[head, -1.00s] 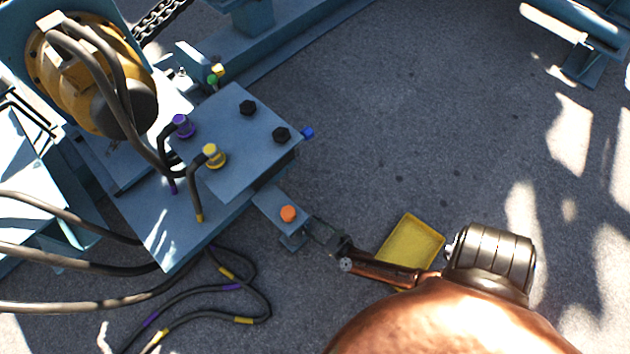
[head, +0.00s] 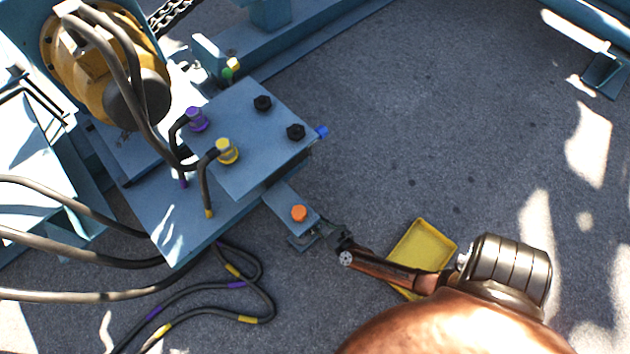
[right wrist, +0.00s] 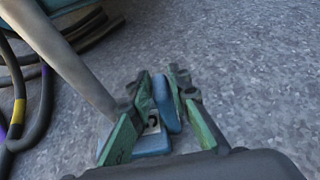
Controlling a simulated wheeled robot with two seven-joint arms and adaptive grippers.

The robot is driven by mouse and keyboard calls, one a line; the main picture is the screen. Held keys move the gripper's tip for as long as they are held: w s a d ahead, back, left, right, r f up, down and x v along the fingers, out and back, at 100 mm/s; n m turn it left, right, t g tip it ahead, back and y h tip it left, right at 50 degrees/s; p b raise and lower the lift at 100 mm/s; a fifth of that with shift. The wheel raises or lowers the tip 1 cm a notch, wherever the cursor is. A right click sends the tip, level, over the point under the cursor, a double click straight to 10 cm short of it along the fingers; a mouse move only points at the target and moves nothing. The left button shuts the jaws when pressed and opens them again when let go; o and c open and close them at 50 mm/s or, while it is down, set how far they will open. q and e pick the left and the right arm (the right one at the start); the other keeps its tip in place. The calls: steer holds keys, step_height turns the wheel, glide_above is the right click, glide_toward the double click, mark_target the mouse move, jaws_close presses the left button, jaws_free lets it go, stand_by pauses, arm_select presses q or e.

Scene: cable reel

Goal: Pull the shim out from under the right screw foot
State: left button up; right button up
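The right screw foot, with an orange cap (head: 299,213), stands on a small blue bracket (head: 280,200) at the machine's corner. In the right wrist view its grey post (right wrist: 65,55) slants down on the left. The blue shim (right wrist: 150,145) lies flat on the floor by the post's lower end. It has a pale label with a dark mark and a raised blue tab. My right gripper (head: 333,233) is beside the bracket. In the wrist view its green-padded fingers (right wrist: 162,95) stand on both sides of the tab, seemingly with small gaps. My left gripper is not in view.
A yellow tray (head: 425,245) lies on the floor behind my right forearm. Dark cables (head: 245,290) with yellow and purple bands loop on the floor left of the bracket. The blue machine frame (head: 250,130) rises beyond. The concrete floor to the right is mostly clear.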

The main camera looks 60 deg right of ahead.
jaws_close()
stand_by(0.6)
